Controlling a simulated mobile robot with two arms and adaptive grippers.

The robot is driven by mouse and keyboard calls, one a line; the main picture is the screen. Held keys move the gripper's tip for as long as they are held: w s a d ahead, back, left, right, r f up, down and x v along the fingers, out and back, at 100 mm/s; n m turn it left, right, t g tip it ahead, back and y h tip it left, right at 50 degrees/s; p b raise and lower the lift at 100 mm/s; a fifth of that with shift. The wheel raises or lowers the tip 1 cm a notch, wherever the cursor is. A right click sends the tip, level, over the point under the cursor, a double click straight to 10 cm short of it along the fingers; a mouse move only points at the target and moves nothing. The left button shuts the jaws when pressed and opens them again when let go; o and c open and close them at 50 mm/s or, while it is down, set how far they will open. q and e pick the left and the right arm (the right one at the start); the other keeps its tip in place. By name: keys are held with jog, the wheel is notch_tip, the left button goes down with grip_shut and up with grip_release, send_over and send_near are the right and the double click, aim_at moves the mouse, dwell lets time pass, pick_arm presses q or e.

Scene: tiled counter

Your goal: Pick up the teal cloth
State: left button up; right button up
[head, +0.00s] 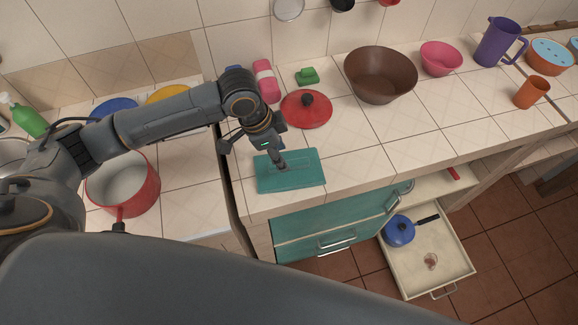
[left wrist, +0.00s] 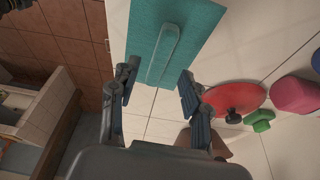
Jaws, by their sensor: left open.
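The teal cloth (head: 308,172) lies flat as a rectangle on the tiled counter, close to its front edge. In the left wrist view the teal cloth (left wrist: 203,22) fills the top middle, with a long narrow raised strip along it. My left gripper (head: 281,164) is over the cloth and hides a part of it. In the left wrist view my left gripper (left wrist: 158,75) has its two fingers spread apart, one on each side of the strip's near end, with nothing between them. I cannot tell whether the fingertips touch the cloth. My right gripper is not in view.
A red lid (head: 306,112) lies just behind the cloth, near a green item (head: 307,76) and a pink item (head: 267,84). A brown bowl (head: 378,78) stands farther right. A red pot (head: 150,190) stands left. Below, an open drawer (head: 450,262) holds a blue pan (head: 398,232).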

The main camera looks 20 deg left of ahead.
aim_at(289, 163)
pick_arm(q)
jog(key=x, duration=0.2)
jog(key=p+x, duration=0.1)
jog(key=shift+w+d+f, duration=0.15)
jog(key=shift+d+f, duration=0.1)
jog(key=shift+d, duration=0.1)
jog(key=shift+w+f, duration=0.1)
jog(key=shift+f, duration=0.2)
jog(key=shift+c, duration=0.4)
grip_shut()
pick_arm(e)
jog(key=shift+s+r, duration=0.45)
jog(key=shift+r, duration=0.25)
